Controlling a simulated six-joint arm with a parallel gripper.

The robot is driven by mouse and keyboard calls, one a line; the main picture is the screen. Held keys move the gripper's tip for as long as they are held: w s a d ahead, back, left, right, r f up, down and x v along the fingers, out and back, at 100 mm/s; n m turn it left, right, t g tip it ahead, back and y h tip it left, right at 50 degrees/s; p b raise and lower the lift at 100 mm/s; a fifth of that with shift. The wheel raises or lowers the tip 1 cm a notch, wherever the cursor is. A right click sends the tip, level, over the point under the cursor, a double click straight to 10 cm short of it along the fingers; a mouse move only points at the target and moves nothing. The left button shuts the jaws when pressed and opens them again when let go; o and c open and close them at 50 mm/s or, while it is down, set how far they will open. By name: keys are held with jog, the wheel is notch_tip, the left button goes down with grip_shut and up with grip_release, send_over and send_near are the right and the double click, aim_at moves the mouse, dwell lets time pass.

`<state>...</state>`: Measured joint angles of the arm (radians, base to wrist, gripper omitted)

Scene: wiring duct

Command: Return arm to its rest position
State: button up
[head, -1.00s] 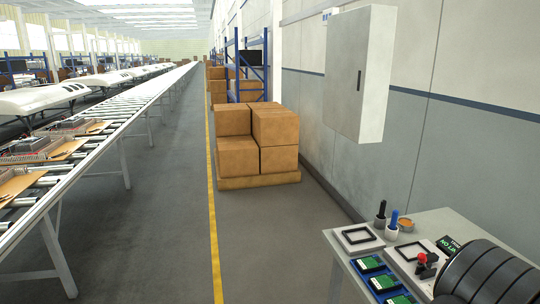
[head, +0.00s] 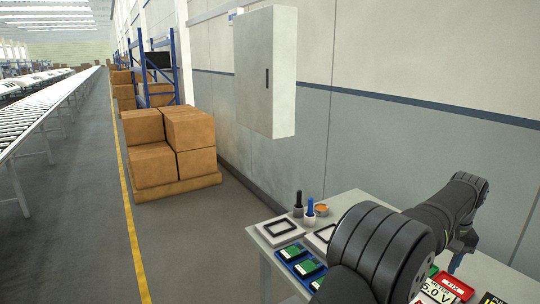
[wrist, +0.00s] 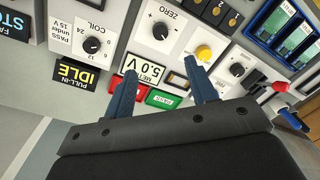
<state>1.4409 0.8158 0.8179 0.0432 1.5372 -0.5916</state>
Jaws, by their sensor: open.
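My arm (head: 385,245) reaches in from the lower right of the head view, over the workbench (head: 352,199). In the wrist view, my gripper (wrist: 160,69) has its two blue-grey fingers apart with nothing between them. Behind the fingers are a 5.0 V meter display (wrist: 143,68), a red button (wrist: 129,97) and a green button (wrist: 160,98) on a test panel. I cannot tell from the wrist view how far the fingertips are from the panel. In the head view, the gripper is largely hidden by my arm.
The panel also has a yellow knob (wrist: 204,53), black knobs (wrist: 160,31) and an IDLE display (wrist: 77,75). A grey cabinet (head: 266,72) hangs on the wall.

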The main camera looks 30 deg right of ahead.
aim_at(421, 303)
jog(key=f, duration=1.5)
jog(key=shift+w+a, duration=0.3)
jog(key=shift+f, duration=0.3)
jog(key=m, duration=1.1)
jog(key=shift+w+a+r+m+h, duration=0.1)
jog(key=shift+m+h, duration=0.2)
jog(key=shift+m, duration=0.1)
jog(key=shift+r, duration=1)
